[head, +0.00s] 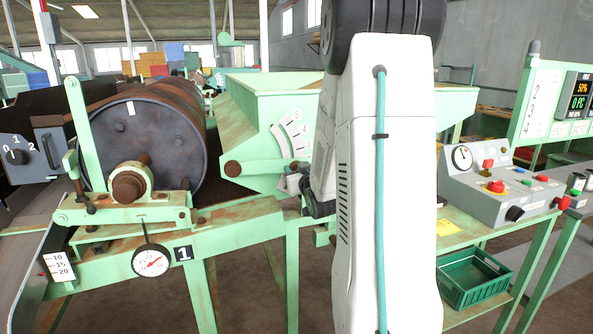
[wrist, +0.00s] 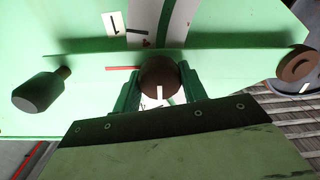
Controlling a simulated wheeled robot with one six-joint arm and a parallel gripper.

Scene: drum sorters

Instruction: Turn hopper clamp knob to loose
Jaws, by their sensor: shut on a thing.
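The clamp knob (wrist: 156,72) is a round dark brown knob with a white mark on its face, in the middle of the wrist view. The mark points toward the bottom of that picture. My gripper (wrist: 160,77) is shut on it, with one dark green finger on each side. The knob sits on a green lever arm on the hopper side. A red line lies just left of the knob. The mint green hopper (head: 262,97) shows in the head view with a numbered white scale (head: 291,137). My arm hides the knob there.
A dark handle (wrist: 40,93) stands out left of the knob, and a round brown pivot (wrist: 297,66) is at the right. In the head view, a rusty drum (head: 150,140) is left of the hopper. A control box (head: 490,190) and green crate (head: 472,283) are at right.

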